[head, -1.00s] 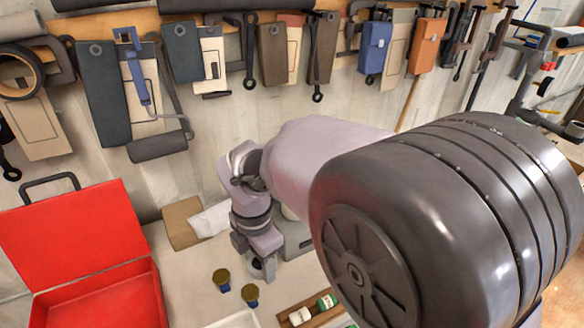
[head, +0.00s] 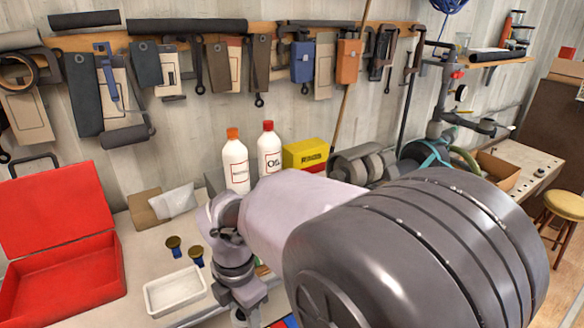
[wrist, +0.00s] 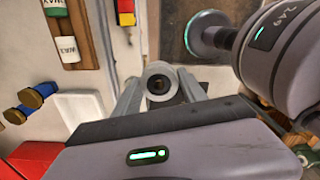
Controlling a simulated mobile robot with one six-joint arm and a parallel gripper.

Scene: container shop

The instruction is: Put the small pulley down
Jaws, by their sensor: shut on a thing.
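The small pulley (wrist: 160,82) is a grey round part with a dark hole in its middle. In the wrist view it sits between the two fingers of my gripper (wrist: 159,88), which is shut on it. Its underside is hidden, so I cannot tell whether it touches the surface below. In the head view my arm's wrist stands over the workbench (head: 145,262), right of the white tray (head: 148,297). My fingertips and the pulley cannot be made out there.
Left of the tray stands an open red case (head: 60,285). Bottles (head: 236,165) and a yellow box (head: 305,155) stand at the wall. A wooden holder (wrist: 85,50) with a labelled pot shows in the wrist view.

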